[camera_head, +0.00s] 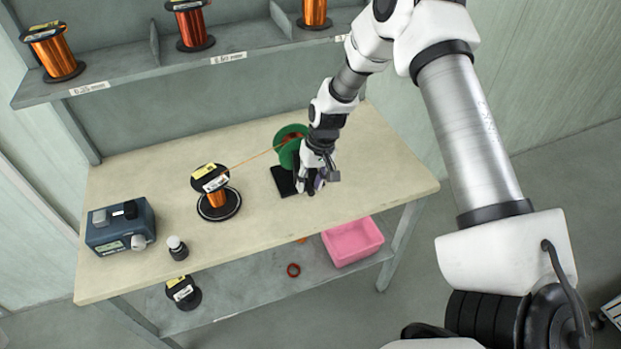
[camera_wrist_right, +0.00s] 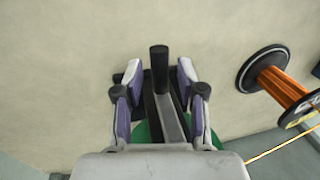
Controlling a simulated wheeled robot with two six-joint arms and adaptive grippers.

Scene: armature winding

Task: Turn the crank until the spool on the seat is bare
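The spool (camera_head: 217,197) stands upright on a round black seat (camera_head: 233,207) on the bench, with orange wire still showing between its flanges; it also shows in the right wrist view (camera_wrist_right: 283,90). A taut orange wire (camera_head: 250,156) runs from it to the green winding wheel (camera_head: 289,135), partly hidden behind my right arm. My right gripper (camera_head: 313,186) is at the winder's front. In the right wrist view, the crank (camera_wrist_right: 172,120) and its black handle (camera_wrist_right: 158,65) lie between the spread fingers, with gaps on both sides. My left gripper is out of view.
A blue-grey meter box (camera_head: 121,226) and a small dark bottle (camera_head: 177,248) stand at the bench's left. Full spools (camera_head: 53,53) sit on the shelf above. The bench's right end is clear.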

